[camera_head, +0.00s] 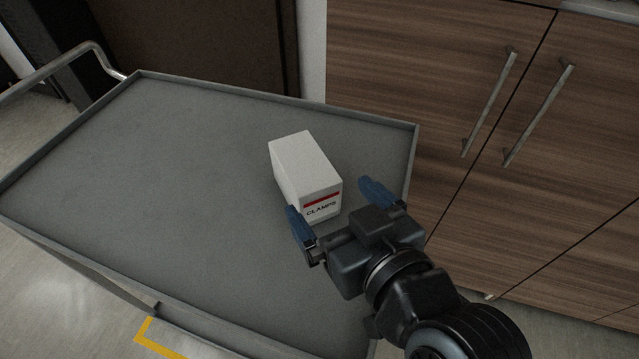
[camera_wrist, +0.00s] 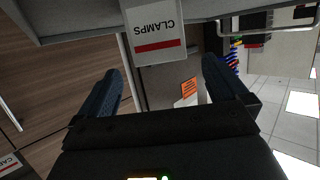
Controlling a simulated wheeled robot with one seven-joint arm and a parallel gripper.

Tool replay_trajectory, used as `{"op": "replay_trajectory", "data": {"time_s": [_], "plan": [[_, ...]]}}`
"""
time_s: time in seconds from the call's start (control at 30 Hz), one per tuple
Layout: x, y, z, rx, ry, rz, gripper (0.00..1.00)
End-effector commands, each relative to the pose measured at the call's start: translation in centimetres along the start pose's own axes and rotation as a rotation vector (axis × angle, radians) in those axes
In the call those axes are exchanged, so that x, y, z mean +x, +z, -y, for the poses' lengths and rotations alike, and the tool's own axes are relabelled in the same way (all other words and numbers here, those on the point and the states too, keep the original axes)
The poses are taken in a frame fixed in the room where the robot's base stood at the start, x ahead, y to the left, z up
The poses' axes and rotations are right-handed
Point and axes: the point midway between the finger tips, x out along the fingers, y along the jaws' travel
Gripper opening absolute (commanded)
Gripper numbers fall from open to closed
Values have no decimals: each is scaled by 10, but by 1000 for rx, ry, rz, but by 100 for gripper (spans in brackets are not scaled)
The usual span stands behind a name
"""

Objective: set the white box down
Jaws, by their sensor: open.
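The white box (camera_head: 303,172) stands on the grey tray top of a cart (camera_head: 180,150), toward its right end. Its near face carries a red stripe and the word CLAMPS. My gripper (camera_head: 337,207) is open, its blue fingers apart at the near end of the box, and nothing is held between them. In the wrist view the box (camera_wrist: 154,30) shows at the top, beyond the fingertips of my open gripper (camera_wrist: 160,75). The far end of the box is out of that view.
The cart has a raised rim (camera_head: 270,96) and a metal handle (camera_head: 65,62) at the left. A wooden cabinet (camera_head: 440,75) with long bar handles stands close behind and to the right. The tray left of the box is clear.

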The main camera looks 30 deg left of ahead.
Motion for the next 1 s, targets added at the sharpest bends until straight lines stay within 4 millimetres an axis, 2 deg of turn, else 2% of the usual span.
{"op": "replay_trajectory", "data": {"time_s": [0.1,0.3,1.0], "plan": [[-20,1,0,0,2,1,100],[-38,0,0,0,0,0,100],[-40,0,0,1,1,-2,100]]}}
